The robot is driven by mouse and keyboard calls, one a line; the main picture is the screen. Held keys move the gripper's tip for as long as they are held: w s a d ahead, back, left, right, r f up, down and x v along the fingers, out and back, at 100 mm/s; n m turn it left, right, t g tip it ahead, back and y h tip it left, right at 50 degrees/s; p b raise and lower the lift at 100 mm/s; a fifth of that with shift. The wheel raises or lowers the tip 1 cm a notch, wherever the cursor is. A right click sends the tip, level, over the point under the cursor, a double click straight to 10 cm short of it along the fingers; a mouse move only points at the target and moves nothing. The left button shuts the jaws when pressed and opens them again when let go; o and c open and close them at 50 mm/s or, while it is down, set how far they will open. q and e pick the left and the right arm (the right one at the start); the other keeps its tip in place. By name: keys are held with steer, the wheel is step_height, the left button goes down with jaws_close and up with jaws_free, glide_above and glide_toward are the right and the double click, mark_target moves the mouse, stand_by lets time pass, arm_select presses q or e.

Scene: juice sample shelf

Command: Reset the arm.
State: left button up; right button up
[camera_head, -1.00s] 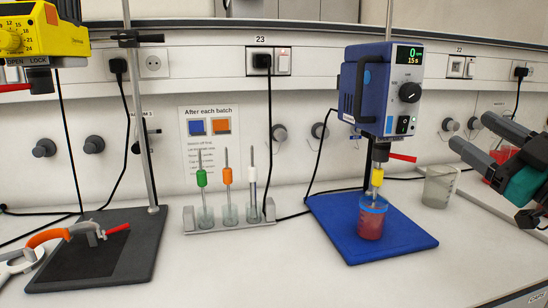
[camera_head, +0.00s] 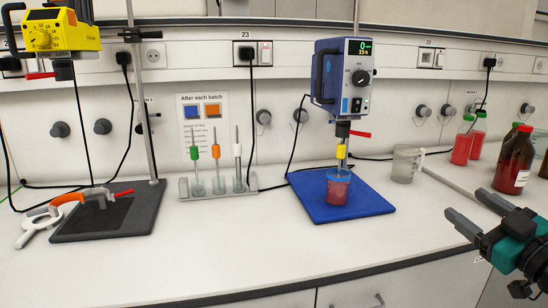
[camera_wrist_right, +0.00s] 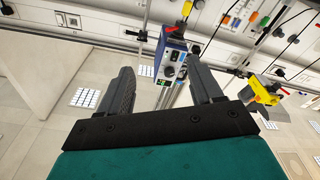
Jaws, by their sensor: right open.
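My right gripper (camera_head: 469,214) is at the right in the head view, over the bench's front edge. It is open and empty, apart from everything on the bench. Its two fingers also show in the right wrist view (camera_wrist_right: 166,82), spread, with nothing between them. My left gripper is not in view.
The blue stirrer (camera_head: 342,77) stands over a blue mat (camera_head: 310,205), with a cup of red liquid (camera_head: 338,187) under it. A glass beaker (camera_head: 405,164), red bottles (camera_head: 513,162) and a tool rack (camera_head: 217,189) stand farther back. The front bench top (camera_head: 210,266) is clear.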

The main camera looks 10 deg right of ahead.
steer(key=s+a+f+m+g+h, duration=0.1)
steer(key=s+a+f+m+g, duration=0.2)
steer(key=f, duration=0.9)
steer(key=s+a+f+g+h, duration=0.15)
steer(key=s+a+f, duration=0.25)
steer(key=f, duration=0.8)
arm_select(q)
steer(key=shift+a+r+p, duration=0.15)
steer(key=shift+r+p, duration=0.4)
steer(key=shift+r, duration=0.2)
arm_select(e)
steer(key=s+a+f+g, duration=0.1)
steer(key=s+a+f, duration=0.1)
steer(key=a, duration=0.3)
steer(key=s+a+f+g+y, duration=0.1)
steer(key=s+a+f, duration=0.2)
steer(key=a+f, duration=0.2)
steer(key=s+a+f+g+y, duration=0.1)
steer(key=s+a+f, duration=0.1)
steer(key=a+f, duration=0.2)
steer(key=a, duration=0.3)
steer(key=shift+s+m+g, duration=0.35)
steer(key=shift+m, duration=0.05)
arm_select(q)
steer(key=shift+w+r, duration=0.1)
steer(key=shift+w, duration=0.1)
arm_select(e)
steer(key=shift+c, duration=0.2)
